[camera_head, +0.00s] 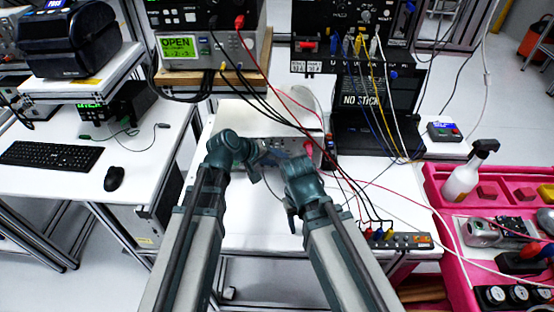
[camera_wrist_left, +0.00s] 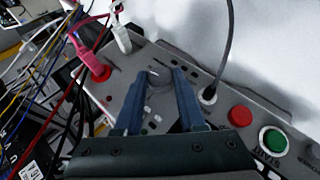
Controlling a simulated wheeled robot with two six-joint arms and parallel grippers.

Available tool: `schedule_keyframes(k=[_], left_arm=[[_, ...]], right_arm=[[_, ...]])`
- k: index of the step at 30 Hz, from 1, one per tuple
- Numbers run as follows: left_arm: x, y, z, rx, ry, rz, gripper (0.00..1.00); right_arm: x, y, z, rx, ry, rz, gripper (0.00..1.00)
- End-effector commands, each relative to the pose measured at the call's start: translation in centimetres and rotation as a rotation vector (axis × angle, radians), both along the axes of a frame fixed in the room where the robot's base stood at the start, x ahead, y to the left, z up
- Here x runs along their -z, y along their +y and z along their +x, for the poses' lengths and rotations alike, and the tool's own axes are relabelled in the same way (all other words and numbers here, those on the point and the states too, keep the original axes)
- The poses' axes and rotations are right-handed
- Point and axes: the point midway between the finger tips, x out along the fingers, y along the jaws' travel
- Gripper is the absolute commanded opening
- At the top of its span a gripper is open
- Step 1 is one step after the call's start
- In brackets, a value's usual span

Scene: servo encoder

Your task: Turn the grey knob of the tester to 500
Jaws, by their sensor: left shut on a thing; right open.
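The tester (camera_head: 255,119) is a pale grey box in the middle of the white table. In the left wrist view its grey front panel (camera_wrist_left: 118,84) shows with a red button (camera_wrist_left: 240,115) and a green button (camera_wrist_left: 273,140). My left gripper (camera_head: 259,164) is at the panel. The left wrist view shows its two dark fingers (camera_wrist_left: 159,80) closed around the small grey knob (camera_wrist_left: 160,76), which is partly hidden between them. The scale around the knob is too small to read. My right gripper (camera_head: 291,214) is open and empty, low in front of the tester, apart from it.
Red and black cables cross above the tester, with a red plug (camera_wrist_left: 97,68) and a white plug (camera_wrist_left: 122,38) in its panel. A terminal strip (camera_head: 398,239) with coloured plugs lies on the table at right. A pink tray (camera_head: 445,212) stands further right.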

Motion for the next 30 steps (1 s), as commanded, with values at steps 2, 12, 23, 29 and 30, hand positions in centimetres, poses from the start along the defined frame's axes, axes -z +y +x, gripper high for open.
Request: schedule_keyframes(k=[2, 12, 23, 29, 30], left_arm=[[0.1, 0.0, -0.2, 0.003, 0.004, 0.003, 0.00], [0.1, 0.0, -0.1, 0.002, 0.003, 0.001, 0.69], [-0.7, 0.4, -0.4, -0.001, 0.001, 0.001, 0.69], [-3.6, 2.5, -2.1, -0.003, 0.002, 0.002, 0.69], [-4.3, 3.0, -2.5, -0.003, 0.002, 0.001, 0.69]], right_arm=[[0.0, 0.0, 0.0, 0.000, 0.000, 0.000, 0.53], [0.0, 0.0, 0.0, 0.000, 0.000, 0.000, 0.53], [-0.8, 0.0, 0.0, 0.000, 0.000, 0.000, 0.53], [-3.6, 0.0, 0.0, 0.000, 0.000, 0.000, 0.53], [-4.3, 0.0, 0.0, 0.000, 0.000, 0.000, 0.53]])
